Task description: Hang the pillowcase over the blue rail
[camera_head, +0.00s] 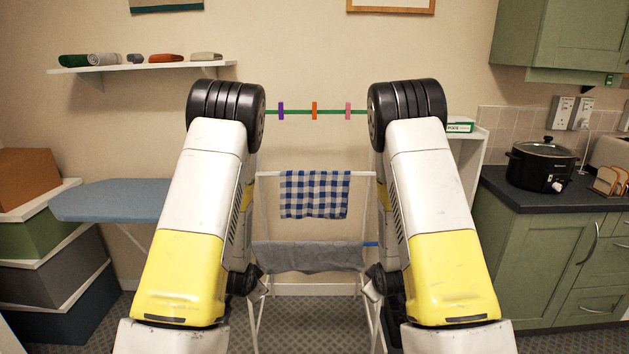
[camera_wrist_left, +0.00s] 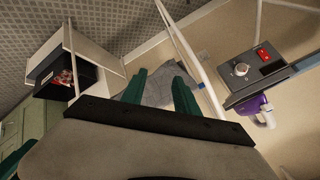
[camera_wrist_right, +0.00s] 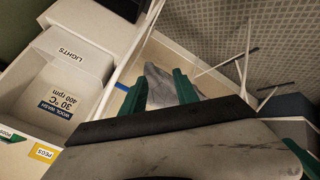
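The pillowcase looks to be the plain grey cloth (camera_head: 308,258) low on the white drying rack (camera_head: 264,175). It lies along the blue rail (camera_head: 371,243), hiding all but its right end, with a short flap hanging in front. Its back side is hidden. My left gripper (camera_wrist_left: 159,76) is open, its green fingers apart, with the grey cloth (camera_wrist_left: 158,92) showing between and beyond them. My right gripper (camera_wrist_right: 160,74) is open too, with the grey cloth (camera_wrist_right: 158,80) beyond its fingertips. I cannot tell whether either touches it. My forearms hide the fingers in the head view.
A blue-and-white checked cloth (camera_head: 314,194) hangs on the rack's top rail. A green rail (camera_head: 298,112) with coloured clips is behind. An ironing board (camera_head: 112,201) stands left, a counter (camera_head: 505,187) right. White bins (camera_wrist_right: 60,95) flank my right gripper.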

